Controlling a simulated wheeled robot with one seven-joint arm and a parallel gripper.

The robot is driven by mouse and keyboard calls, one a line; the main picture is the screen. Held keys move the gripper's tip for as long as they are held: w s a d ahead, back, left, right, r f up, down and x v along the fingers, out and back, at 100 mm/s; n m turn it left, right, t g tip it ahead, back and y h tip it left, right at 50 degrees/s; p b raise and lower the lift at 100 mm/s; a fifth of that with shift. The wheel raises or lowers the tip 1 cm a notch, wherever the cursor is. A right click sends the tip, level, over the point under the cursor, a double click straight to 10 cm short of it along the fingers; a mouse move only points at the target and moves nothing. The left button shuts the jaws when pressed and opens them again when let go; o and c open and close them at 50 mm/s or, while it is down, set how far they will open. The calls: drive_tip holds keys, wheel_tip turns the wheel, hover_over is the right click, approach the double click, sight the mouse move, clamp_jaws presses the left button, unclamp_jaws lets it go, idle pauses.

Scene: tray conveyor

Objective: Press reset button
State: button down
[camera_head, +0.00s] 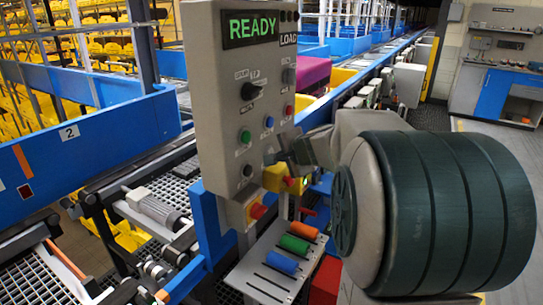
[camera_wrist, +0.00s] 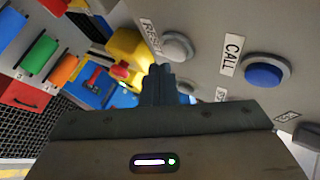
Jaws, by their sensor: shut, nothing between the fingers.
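The reset button (camera_wrist: 178,47) is a round, pale grey button in a grey ring, next to a RESET label (camera_wrist: 150,38) in the wrist view. My gripper (camera_wrist: 160,75) is shut and empty, with its dark fingertips close beside this button. I cannot tell whether they touch the panel. In the head view my gripper (camera_head: 280,158) is at the lower right of the grey control panel (camera_head: 215,95) and covers part of it. The panel's display (camera_head: 250,28) reads READY in green.
A blue CALL button (camera_wrist: 264,73) lies to the right of my fingers. A yellow box (camera_wrist: 130,45) with a red knob sticks out to their left. A shelf with coloured cylinders (camera_head: 282,263) stands below the panel. A conveyor (camera_head: 150,205) runs at the left.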

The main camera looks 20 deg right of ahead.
drive_tip(key=shift+s+d, duration=0.15)
drive_tip(key=s+d+b, duration=0.1)
drive_tip(key=s, duration=0.1)
drive_tip(key=s+d, duration=0.2)
drive_tip(key=shift+b, duration=0.35)
idle(0.8)
drive_tip(key=s+a+f+n+g+y, duration=0.1)
drive_tip(key=s+a+f+n, duration=0.15)
drive_tip(key=a, duration=0.25)
drive_tip(key=s+a+f+n+g, duration=0.1)
drive_tip(key=s+a+n+g, duration=0.1)
drive_tip(key=s+a+n, duration=0.15)
drive_tip(key=s+a+f+n+g+y, duration=0.1)
drive_tip(key=s+a+f+n, duration=0.15)
drive_tip(key=a, duration=0.25)
drive_tip(key=s+a+f+n+g+h, duration=0.1)
drive_tip(key=s+f+n+g, duration=0.1)
drive_tip(key=s, duration=0.5)
drive_tip(key=s+a+f+n+g+h, duration=0.1)
drive_tip(key=s+a+f+n+g, duration=0.1)
drive_tip(key=s+f+n, duration=0.2)
drive_tip(key=shift+s+f+n+g+h, duration=0.2)
drive_tip(key=shift+s+n+g+h, duration=0.35)
drive_tip(key=shift+s, duration=1.35)
